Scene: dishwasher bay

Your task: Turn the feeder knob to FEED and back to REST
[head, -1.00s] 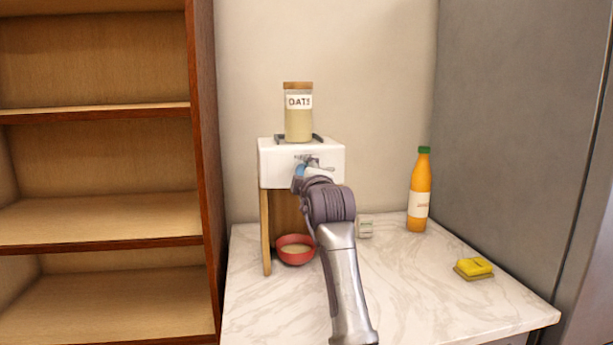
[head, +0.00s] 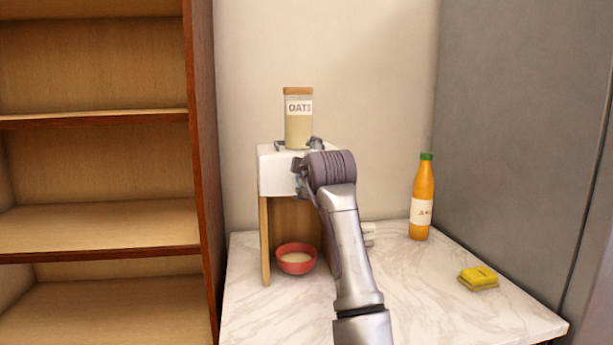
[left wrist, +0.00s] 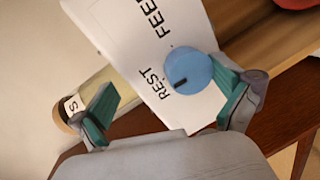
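The feeder (head: 276,182) is a white box on wooden side panels, with a jar of oats (head: 299,127) on top. Its round blue knob (left wrist: 186,71) shows in the left wrist view, and the dark mark on it points toward REST. In that view my left gripper (left wrist: 168,90) is open, its fingers spread to either side of the knob, the right finger nearer. I cannot tell whether it touches. In the head view my left gripper (head: 301,176) is at the feeder's front and hides most of the knob and labels. My right gripper is not in view.
A red bowl (head: 296,263) with pale contents stands under the feeder. A small white item (head: 369,234), an orange bottle (head: 421,205) and a yellow sponge (head: 478,279) are to the right on the marble counter (head: 440,300). A wooden shelf (head: 203,150) borders the left.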

